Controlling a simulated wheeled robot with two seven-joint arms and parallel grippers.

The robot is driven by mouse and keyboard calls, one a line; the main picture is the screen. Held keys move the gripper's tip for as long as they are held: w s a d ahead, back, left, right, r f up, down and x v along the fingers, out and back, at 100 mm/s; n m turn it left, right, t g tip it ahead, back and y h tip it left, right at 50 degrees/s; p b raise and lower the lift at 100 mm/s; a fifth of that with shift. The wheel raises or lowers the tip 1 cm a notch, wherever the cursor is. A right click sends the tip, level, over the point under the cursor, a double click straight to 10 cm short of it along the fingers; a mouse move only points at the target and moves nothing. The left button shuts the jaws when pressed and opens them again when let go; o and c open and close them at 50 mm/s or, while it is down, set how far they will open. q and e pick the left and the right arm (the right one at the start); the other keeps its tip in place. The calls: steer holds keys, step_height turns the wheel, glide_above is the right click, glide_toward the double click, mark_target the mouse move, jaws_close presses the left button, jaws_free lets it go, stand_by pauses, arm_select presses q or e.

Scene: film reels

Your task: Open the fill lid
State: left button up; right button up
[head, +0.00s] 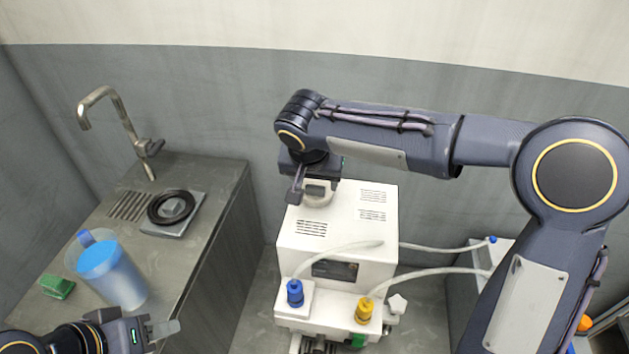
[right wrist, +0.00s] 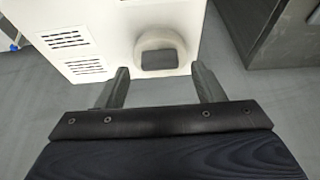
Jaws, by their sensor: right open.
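The white machine (head: 345,232) stands in the middle of the head view. Its fill lid (head: 318,197), a pale round cap with a dark grip on it, sits at the top back left of the machine. The lid also shows in the right wrist view (right wrist: 160,50), seeming closed. My right gripper (head: 306,193) is over the lid; in the right wrist view its open fingers (right wrist: 162,83) lie to either side of the lid's dark grip, apart from it. My left gripper (head: 158,328) is at the lower left, near the counter's edge; its jaw gap is unclear.
A grey counter (head: 215,205) on the left holds a tap (head: 110,100), a black ring on a plate (head: 172,207), a jug with blue contents (head: 112,270) and a green block (head: 57,287). Hoses (head: 430,277) with blue and yellow fittings run from the machine's front to the right.

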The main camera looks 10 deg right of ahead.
steer(key=shift+w+f, duration=0.25)
steer(key=shift+f, duration=0.45)
